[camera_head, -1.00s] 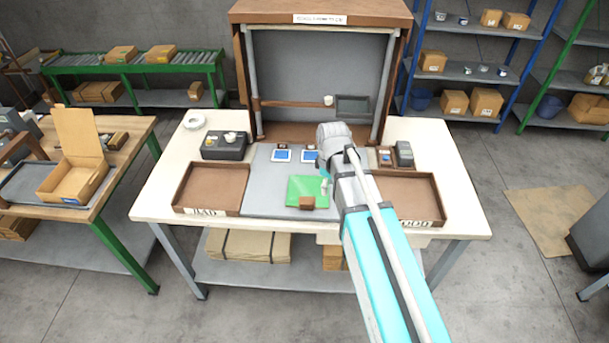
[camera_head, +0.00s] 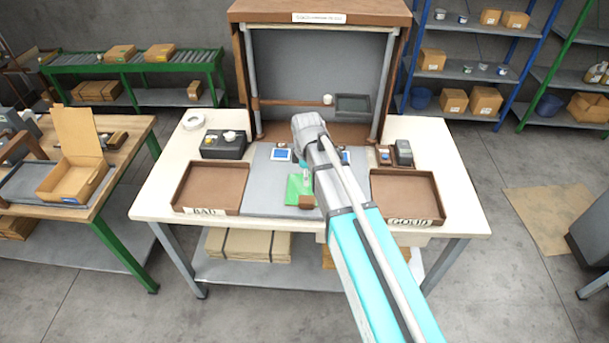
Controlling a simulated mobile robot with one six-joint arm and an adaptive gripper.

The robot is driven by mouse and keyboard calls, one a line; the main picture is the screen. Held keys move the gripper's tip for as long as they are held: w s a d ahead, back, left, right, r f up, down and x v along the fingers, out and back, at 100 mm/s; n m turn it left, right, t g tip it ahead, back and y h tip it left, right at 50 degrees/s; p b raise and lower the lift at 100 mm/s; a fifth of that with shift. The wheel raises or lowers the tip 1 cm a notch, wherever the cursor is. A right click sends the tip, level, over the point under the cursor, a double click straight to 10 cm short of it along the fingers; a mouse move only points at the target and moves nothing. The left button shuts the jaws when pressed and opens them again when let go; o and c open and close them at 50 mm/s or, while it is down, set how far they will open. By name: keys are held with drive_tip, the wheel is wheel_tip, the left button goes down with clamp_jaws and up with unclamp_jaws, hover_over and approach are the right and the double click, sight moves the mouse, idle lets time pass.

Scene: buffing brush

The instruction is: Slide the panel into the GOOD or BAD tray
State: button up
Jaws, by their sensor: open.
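The green panel (camera_head: 294,188) lies on the grey mat (camera_head: 262,203) in the middle of the white table. A brown block (camera_head: 306,201) sits at its front edge. My arm covers the panel's right part. The brown BAD tray (camera_head: 212,184) is to the left of the mat, and the brown GOOD tray (camera_head: 407,184) is to the right; both look empty. My gripper (camera_head: 307,172) is open and mostly hidden behind my own wrist, over or close to the panel's right part. I cannot tell whether it touches the panel or the block.
A dark box with knobs (camera_head: 224,144) stands behind the BAD tray. Small devices (camera_head: 403,152) stand behind the GOOD tray. A blue-screened gauge (camera_head: 281,154) is at the mat's back. A wooden booth (camera_head: 320,62) rises behind. A white tape roll (camera_head: 194,120) lies back left.

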sight(306, 202)
drive_tip(key=shift+f+b, duration=6.7)
drive_tip(key=shift+f, duration=0.15)
drive_tip(key=shift+c, duration=0.2)
clamp_jaws()
